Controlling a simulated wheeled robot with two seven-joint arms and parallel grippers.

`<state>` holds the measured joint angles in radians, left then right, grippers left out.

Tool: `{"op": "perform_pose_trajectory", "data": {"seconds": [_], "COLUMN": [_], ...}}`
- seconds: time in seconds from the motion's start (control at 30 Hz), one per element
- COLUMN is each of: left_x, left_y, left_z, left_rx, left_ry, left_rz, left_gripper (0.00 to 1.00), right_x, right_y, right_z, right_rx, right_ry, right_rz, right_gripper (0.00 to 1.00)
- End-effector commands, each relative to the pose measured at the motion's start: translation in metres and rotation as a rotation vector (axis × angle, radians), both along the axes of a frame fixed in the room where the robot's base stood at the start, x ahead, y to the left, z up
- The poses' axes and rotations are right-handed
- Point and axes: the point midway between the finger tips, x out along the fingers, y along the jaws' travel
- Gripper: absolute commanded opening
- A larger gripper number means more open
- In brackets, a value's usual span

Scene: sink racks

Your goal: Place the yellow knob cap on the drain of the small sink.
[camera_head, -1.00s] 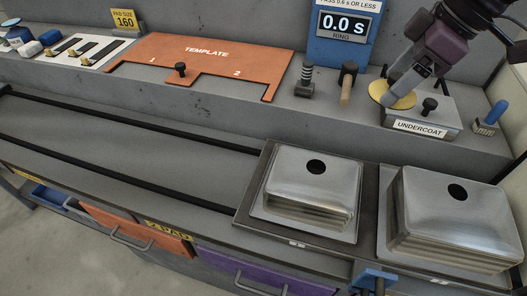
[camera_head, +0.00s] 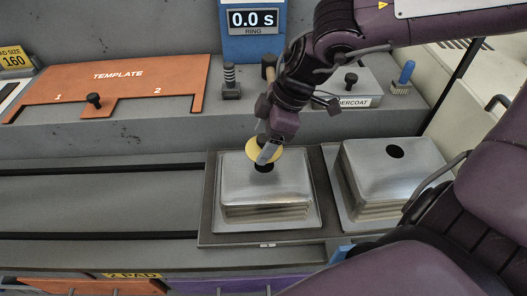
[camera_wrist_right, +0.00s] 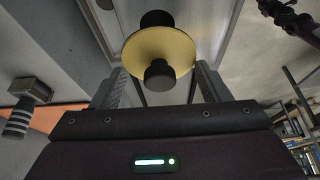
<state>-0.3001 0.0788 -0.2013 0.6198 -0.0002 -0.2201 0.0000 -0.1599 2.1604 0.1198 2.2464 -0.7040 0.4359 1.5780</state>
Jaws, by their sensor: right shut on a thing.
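The yellow knob cap (camera_head: 253,152) is a flat yellow disc with a black knob, and it also shows in the right wrist view (camera_wrist_right: 182,47). My right gripper (camera_head: 265,150) is shut on it, with the fingers at either side of the disc in the wrist view. It holds the cap over the top of the smaller, left metal sink (camera_head: 235,185), which lies upside down. The dark drain hole (camera_head: 264,168) shows just below the cap in the head view. I cannot tell how large the gap between cap and sink is. My left gripper is out of view.
A larger sink (camera_head: 375,165) stands on the right. Behind, the raised ledge bears an orange template (camera_head: 140,75), a black-handled stamp (camera_head: 230,85), the undercoat box (camera_head: 365,88) and a blue brush (camera_head: 405,75). The bench left of the sinks is clear.

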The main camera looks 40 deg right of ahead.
Motion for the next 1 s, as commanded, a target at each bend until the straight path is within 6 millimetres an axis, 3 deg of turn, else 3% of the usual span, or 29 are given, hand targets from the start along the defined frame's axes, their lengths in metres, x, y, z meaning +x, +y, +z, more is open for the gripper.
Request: {"op": "perform_pose_trajectory", "data": {"seconds": [0.43,0.87,0.9,1.0], "left_x": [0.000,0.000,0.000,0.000], "left_y": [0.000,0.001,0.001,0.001], "left_z": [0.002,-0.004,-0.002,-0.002], "left_rx": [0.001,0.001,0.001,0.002], "left_ry": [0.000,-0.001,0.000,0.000], "left_rz": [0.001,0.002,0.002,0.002], "left_gripper": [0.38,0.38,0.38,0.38], "right_x": [0.000,0.001,0.001,0.001], "right_y": [-0.001,0.000,0.000,0.000], "right_z": [-0.050,-0.058,-0.056,-0.056], "right_rx": [-0.002,0.000,-0.001,-0.001], "right_ry": [0.001,-0.002,-0.002,-0.001], "right_rz": [-0.001,0.001,0.000,0.001], "right_gripper": [0.47,0.47,0.73,0.86]}}
